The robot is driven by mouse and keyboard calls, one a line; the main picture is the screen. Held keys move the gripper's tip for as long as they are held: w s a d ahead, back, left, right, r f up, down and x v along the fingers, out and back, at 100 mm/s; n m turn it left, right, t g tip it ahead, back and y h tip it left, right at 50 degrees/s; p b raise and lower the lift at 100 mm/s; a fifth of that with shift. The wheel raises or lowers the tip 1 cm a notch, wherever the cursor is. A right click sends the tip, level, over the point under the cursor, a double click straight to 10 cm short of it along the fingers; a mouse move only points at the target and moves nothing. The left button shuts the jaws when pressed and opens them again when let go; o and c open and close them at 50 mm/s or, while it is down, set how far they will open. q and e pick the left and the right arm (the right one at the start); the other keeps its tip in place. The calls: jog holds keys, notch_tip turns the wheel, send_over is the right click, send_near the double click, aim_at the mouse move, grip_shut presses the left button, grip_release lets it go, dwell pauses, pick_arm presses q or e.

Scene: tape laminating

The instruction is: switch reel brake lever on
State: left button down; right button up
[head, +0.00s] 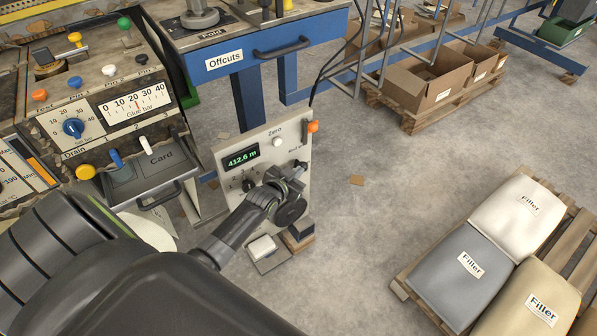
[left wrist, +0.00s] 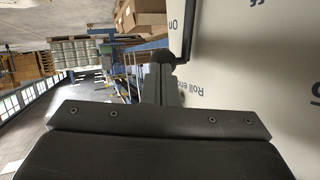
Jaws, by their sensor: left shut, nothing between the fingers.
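In the left wrist view the shut fingers (left wrist: 163,75) point at a dark lever (left wrist: 188,28) with a round black knob (left wrist: 162,56). The knob is at the fingertips; I cannot tell whether they touch. Beside the lever the panel (left wrist: 215,60) shows "On", part of "Off" and "Roll end". The gripper hides much of the lever in the head view. My right gripper is not in view.
An orange knob (head: 313,127) sticks out at the panel's upper right, near a white Zero button (head: 277,142). The Card drawer (head: 150,180) is to the left. A pallet (head: 412,283) with Filler sacks stands at the right.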

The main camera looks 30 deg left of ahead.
aim_at(306, 167)
pick_arm(q)
jog(key=w+g+p, duration=0.1)
jog(key=p, duration=0.2)
jog(key=shift+w+d+r+g, duration=0.2)
jog(key=shift+w+r+g, duration=0.2)
jog(key=shift+w+d+f+m+g+y+p, duration=0.2)
jog(key=shift+w+m+g+y+p, duration=0.1)
jog(key=shift+w+m+g+p, duration=0.1)
jog(key=shift+w+d+f, duration=0.15)
jog(key=shift+w+f, duration=0.15)
jog(key=shift+w, duration=0.1)
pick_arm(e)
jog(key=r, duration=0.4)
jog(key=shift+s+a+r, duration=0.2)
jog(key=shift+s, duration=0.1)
pick_arm(q)
jog(key=shift+w+d+r, duration=0.15)
jog(key=shift+r, duration=0.1)
